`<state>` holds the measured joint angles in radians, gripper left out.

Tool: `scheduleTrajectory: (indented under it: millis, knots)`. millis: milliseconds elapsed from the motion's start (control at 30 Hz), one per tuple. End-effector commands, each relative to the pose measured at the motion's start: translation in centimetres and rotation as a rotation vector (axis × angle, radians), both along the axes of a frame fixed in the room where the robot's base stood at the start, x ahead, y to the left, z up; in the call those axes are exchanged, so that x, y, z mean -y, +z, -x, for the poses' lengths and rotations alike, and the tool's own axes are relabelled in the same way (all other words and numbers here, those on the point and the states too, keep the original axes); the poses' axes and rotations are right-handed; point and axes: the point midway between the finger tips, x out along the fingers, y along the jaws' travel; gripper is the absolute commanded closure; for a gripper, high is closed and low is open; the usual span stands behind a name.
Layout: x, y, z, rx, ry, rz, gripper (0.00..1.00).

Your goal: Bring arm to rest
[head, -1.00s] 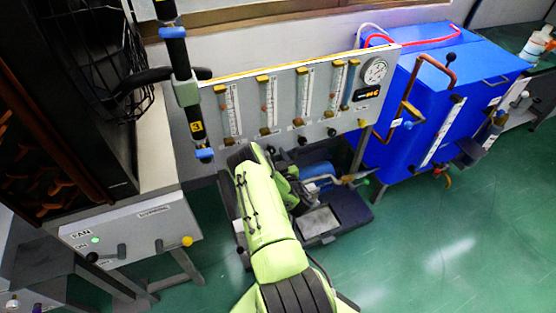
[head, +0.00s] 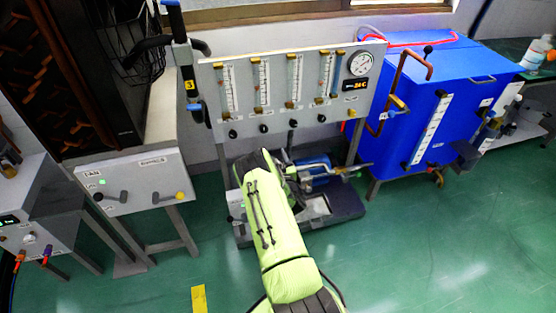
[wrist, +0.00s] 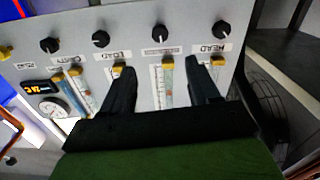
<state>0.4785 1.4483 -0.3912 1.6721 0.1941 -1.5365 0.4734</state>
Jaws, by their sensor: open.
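My arm, in a green sleeve, reaches forward at the bottom middle of the head view; its far end is hidden there behind the sleeve. In the wrist view my gripper (wrist: 162,82) shows two dark fingers, spread apart with nothing between them. They are in front of the grey flowmeter panel (wrist: 140,45), which appears upside down in that view. I cannot tell how far the fingertips are from the panel. The panel also shows in the head view (head: 276,105), with flow tubes, black knobs and a round gauge (head: 360,64).
A blue tank (head: 455,85) with pipes stands at the right. A pump unit (head: 325,205) sits on the floor below the panel. A control box (head: 135,182) with levers stands at the left. Green floor at the lower right is clear.

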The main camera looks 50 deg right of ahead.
Motion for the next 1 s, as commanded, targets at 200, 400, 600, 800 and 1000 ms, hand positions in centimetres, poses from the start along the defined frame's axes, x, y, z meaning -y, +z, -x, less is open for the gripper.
scheduleTrajectory:
  millis: [200, 400, 600, 800, 1000]
  knots:
    - [0.0, 0.0, 0.0, 0.000, 0.000, 0.000, 0.39]
    - [0.0, 0.1, 0.0, 0.000, -0.001, 0.000, 0.39]
    - [0.0, 6.5, -2.9, -0.029, -0.088, -0.059, 0.39]
    - [-4.7, 16.3, -4.7, -0.144, -0.159, -0.240, 0.39]
    - [-14.7, 24.3, -1.9, -0.329, -0.078, -0.419, 0.39]
